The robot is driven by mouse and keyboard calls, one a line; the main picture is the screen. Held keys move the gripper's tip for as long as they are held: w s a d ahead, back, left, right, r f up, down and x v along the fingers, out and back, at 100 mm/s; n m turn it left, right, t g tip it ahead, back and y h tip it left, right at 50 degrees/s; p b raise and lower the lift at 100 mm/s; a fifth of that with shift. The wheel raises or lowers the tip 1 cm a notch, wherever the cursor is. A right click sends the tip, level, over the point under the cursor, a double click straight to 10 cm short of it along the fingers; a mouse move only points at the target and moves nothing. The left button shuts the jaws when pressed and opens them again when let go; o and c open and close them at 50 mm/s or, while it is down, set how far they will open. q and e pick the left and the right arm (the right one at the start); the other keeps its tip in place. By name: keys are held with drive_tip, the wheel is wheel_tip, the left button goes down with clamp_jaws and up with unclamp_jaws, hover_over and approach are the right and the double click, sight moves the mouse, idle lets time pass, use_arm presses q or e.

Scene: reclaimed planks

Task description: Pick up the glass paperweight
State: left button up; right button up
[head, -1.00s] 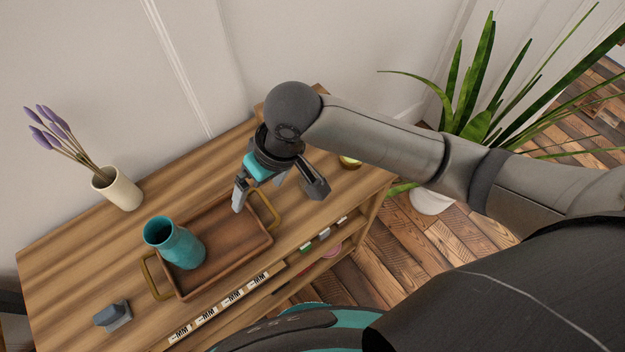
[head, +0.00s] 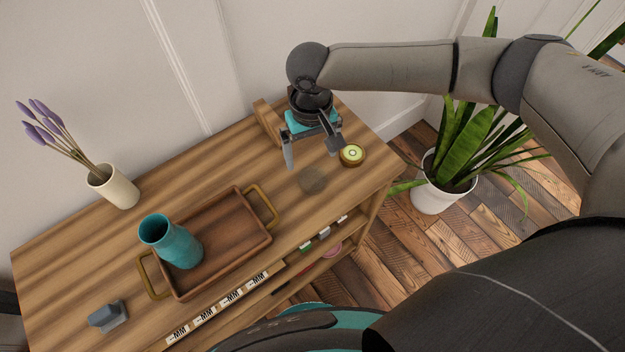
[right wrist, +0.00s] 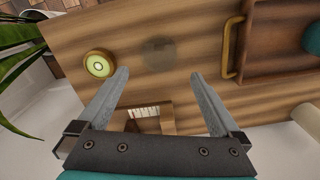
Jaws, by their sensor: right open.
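The glass paperweight (head: 312,180) is a dark, see-through round on the wooden cabinet top, between the tray and a small round item. In the right wrist view the paperweight (right wrist: 159,50) lies beyond the fingertips, roughly in line with the gap between them. My right gripper (head: 312,158) is open and empty above the cabinet top, a little behind the paperweight in the head view. In the right wrist view its two fingers (right wrist: 160,72) are spread wide with nothing between them. My left gripper is not in view.
A brown tray (head: 238,249) with brass handles holds a teal vase (head: 172,243). A small round item with a pale green top (head: 352,154) sits right of the paperweight. A wooden holder (head: 267,122) stands behind. A flower vase (head: 115,188) and grey-blue object (head: 108,316) are left.

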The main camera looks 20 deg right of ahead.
sight(313, 178)
wheel_tip(313, 178, down, 4)
drive_tip(key=shift+b, duration=0.4)
wheel_tip(313, 178, down, 5)
drive_tip(key=shift+s+d+b, duration=0.1)
drive_tip(key=shift+s+b, duration=0.05)
drive_tip(key=shift+b, duration=0.65)
drive_tip(key=c, duration=1.4)
drive_tip(key=shift+r, duration=0.2)
